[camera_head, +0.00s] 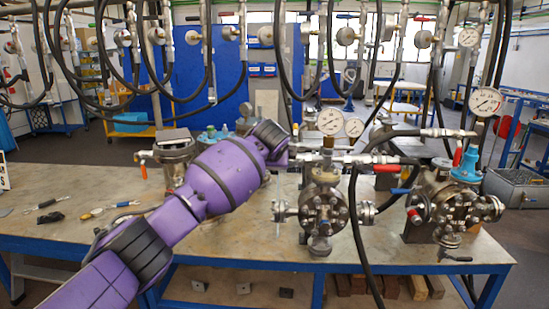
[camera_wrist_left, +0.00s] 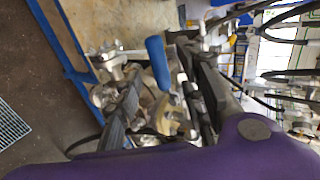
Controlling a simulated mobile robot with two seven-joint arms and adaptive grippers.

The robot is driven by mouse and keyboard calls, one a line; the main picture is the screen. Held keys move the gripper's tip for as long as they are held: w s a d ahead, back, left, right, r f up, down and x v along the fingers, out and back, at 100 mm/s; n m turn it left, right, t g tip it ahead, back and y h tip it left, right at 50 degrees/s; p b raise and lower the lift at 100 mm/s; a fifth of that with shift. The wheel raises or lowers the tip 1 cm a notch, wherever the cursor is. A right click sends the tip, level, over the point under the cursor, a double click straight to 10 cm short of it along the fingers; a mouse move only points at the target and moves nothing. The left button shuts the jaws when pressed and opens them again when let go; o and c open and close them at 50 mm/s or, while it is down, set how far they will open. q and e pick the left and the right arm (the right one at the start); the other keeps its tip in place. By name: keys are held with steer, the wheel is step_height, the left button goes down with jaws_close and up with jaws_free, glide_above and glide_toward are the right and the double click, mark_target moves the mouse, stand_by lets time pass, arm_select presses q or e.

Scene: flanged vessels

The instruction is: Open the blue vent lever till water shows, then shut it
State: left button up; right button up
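A blue lever (camera_wrist_left: 157,62) shows in the left wrist view, in front of metal fittings. The middle flanged vessel (camera_head: 321,208) stands upright on the bench with bolted flanges and a gauge (camera_head: 330,121) above. My left gripper (camera_wrist_left: 160,80) has its fingers apart, the lever showing in the gap without clear contact. In the head view my purple arm mostly hides this gripper (camera_head: 288,156). No water is visible. My right gripper is not in view.
A right-hand vessel (camera_head: 455,208) has a blue cap and another gauge (camera_head: 485,101). A red handle (camera_head: 386,168) and black hoses (camera_head: 362,235) lie close by. Loose tools (camera_head: 110,209) rest on the bench (camera_head: 250,238) at left. Its front middle is clear.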

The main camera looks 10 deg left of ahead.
arm_select(q)
steer(key=v, duration=0.6)
steer(key=shift+s, duration=0.15)
steer(key=shift+r, duration=0.1)
stand_by(0.9)
